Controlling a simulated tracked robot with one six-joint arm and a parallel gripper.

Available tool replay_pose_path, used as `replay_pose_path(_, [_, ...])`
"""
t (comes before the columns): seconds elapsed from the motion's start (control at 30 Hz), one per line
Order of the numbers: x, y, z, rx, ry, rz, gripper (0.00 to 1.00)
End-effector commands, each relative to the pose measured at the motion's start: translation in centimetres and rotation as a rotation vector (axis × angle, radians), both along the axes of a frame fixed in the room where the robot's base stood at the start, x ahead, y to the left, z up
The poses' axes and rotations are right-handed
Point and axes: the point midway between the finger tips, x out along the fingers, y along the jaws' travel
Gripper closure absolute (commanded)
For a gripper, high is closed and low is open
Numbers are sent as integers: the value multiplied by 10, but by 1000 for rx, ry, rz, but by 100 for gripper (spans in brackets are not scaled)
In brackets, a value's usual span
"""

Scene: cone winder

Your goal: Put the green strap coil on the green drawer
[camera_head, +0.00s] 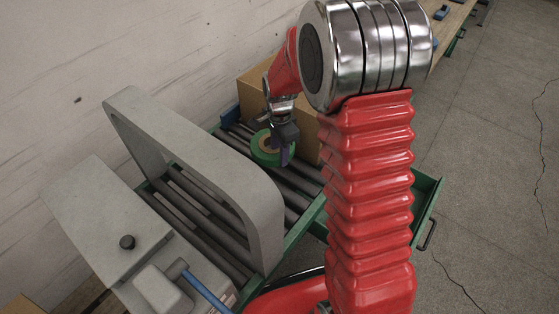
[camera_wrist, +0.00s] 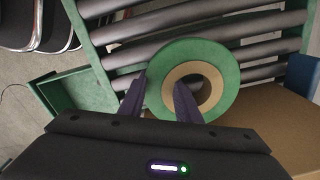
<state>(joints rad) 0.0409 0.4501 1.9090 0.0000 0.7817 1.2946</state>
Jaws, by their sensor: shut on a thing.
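The green strap coil (camera_head: 261,149) is a flat green ring with a tan core and an open centre. It lies over the grey rollers of the conveyor, beside a cardboard box; I cannot tell whether it touches the rollers. My gripper (camera_head: 285,150) is shut on the coil's ring wall. In the wrist view the coil (camera_wrist: 221,52) fills the middle, and my gripper (camera_wrist: 160,88) has one finger outside the ring and one at its hole. The green drawer (camera_head: 427,198) is pulled out on the right, partly hidden by my red arm. It also shows at the left of the wrist view (camera_wrist: 72,92).
The cardboard box (camera_head: 252,88) stands on the rollers close behind the gripper. A grey arch (camera_head: 262,205) spans the conveyor to the left. A blue object (camera_wrist: 303,74) sits near the box. Floor is open right of the drawer's dark handle (camera_head: 429,236).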

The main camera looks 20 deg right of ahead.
Motion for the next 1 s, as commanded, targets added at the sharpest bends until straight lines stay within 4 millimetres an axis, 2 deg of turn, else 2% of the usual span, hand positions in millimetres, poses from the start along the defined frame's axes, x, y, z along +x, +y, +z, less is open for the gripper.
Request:
replay_pose_path(0.13, [0,0,5,0,0,0,100])
replay_pose_path(1.0, [0,0,4,0,0,30,100])
